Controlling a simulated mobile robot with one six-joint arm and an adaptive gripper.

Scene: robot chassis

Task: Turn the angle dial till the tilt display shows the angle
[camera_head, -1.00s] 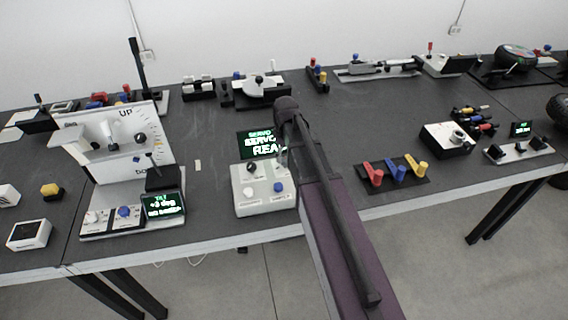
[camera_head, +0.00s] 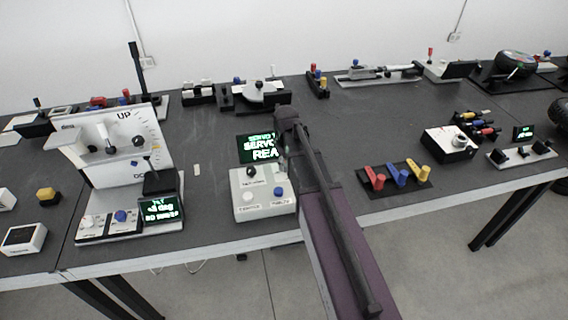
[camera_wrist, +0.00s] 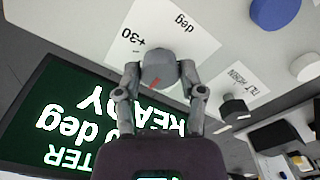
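The angle dial (camera_wrist: 158,66) is a grey round knob with a red pointer line, beside a "+30 deg" label in the wrist view. My gripper (camera_wrist: 160,72) has a finger at each side of it, apparently touching. The dial is on a white control box (camera_head: 262,203) with a black-backed display (camera_head: 257,148) reading "SERVO... REA...". The same display appears upside down in the wrist view (camera_wrist: 80,125), with "deg" and "READY". The tilt display (camera_head: 161,210) has green and white text, too small to read surely.
Next to the dial stand a black knob (camera_wrist: 235,108), a blue button (camera_wrist: 275,10) and a white button (camera_wrist: 306,68). A white stand marked "UP" (camera_head: 115,150) is at left. Red, blue and yellow levers (camera_head: 397,177) are at right. The table between is mostly clear.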

